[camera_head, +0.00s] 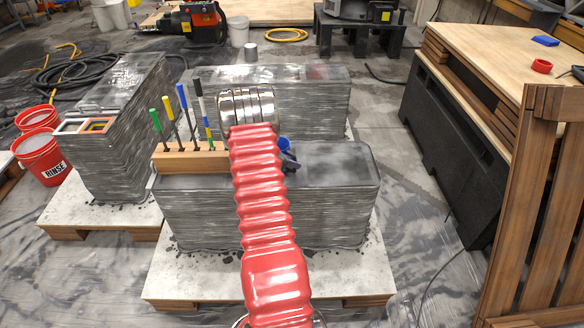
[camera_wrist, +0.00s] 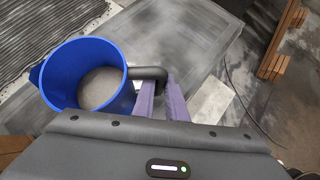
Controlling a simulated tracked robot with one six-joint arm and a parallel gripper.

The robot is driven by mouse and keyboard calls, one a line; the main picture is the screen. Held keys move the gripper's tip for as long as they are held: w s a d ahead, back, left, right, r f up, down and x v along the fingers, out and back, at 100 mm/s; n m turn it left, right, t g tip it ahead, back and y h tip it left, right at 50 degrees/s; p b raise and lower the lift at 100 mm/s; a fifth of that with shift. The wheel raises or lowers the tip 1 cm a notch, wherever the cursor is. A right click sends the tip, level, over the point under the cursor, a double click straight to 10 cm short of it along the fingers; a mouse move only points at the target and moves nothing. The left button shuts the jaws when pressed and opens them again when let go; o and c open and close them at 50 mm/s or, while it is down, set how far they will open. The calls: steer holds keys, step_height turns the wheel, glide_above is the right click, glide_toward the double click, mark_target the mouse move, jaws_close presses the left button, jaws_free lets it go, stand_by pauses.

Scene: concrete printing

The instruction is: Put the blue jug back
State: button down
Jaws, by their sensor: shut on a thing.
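The blue jug (camera_wrist: 88,50) shows in the wrist view at the left, its open mouth facing the camera and a grey-beige inside visible. Its dark handle (camera_wrist: 148,72) points right, between the two purple fingers of my gripper (camera_wrist: 160,86), which is shut on it. In the head view only a small part of the jug (camera_head: 284,144) shows beside my red arm, at the near printed block (camera_head: 330,185). My gripper (camera_head: 290,163) is mostly hidden there by the arm. I cannot tell whether the jug touches the block's top.
A wooden rack (camera_head: 190,160) with several upright coloured-handle tools stands on the block's left. Another printed block (camera_head: 310,90) is behind. Red buckets (camera_head: 42,158) stand far left. A wooden-topped bench (camera_head: 500,50) is at right with a red ring (camera_head: 542,66) and blue item (camera_head: 545,41).

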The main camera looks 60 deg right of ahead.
steer(key=shift+f, duration=0.65)
steer(key=shift+f, duration=0.1)
steer(key=c, duration=1.8)
jaws_free()
steer(key=shift+o, duration=0.2)
steer(key=v, duration=1.2)
